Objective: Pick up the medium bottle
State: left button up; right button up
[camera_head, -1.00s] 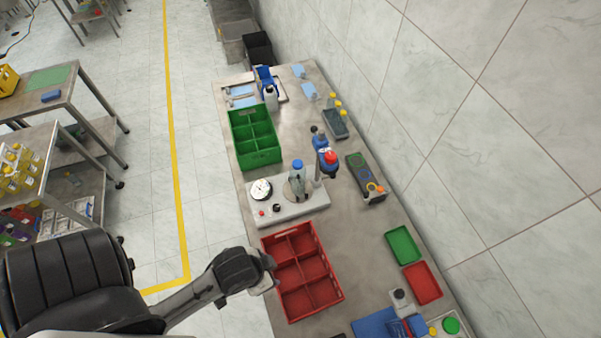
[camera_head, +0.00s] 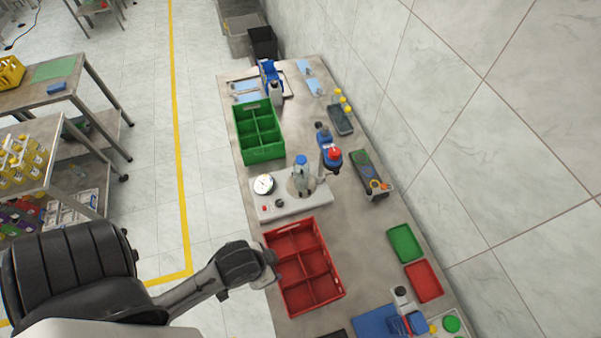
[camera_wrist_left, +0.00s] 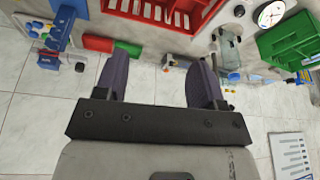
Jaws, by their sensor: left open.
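A clear bottle with a blue cap (camera_head: 302,174) stands upright on the grey capping station in the middle of the bench. It also shows in the left wrist view (camera_wrist_left: 230,48). I cannot tell which is the medium bottle. My left gripper (camera_head: 271,270) is at the left edge of the red crate, apart from every bottle. In the wrist view its jaws (camera_wrist_left: 158,82) are open and empty. My right gripper is not in view.
The red crate (camera_head: 335,265) and green crate (camera_head: 259,154) stand along the bench's left side, with the station's gauge (camera_head: 264,184) between them. Green (camera_head: 405,243) and red (camera_head: 423,281) trays lie at right, near the wall.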

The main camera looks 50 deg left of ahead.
pick_arm(q)
jog(key=shift+o, duration=0.5)
jog(key=o, duration=0.6)
jog(key=shift+w, duration=0.1)
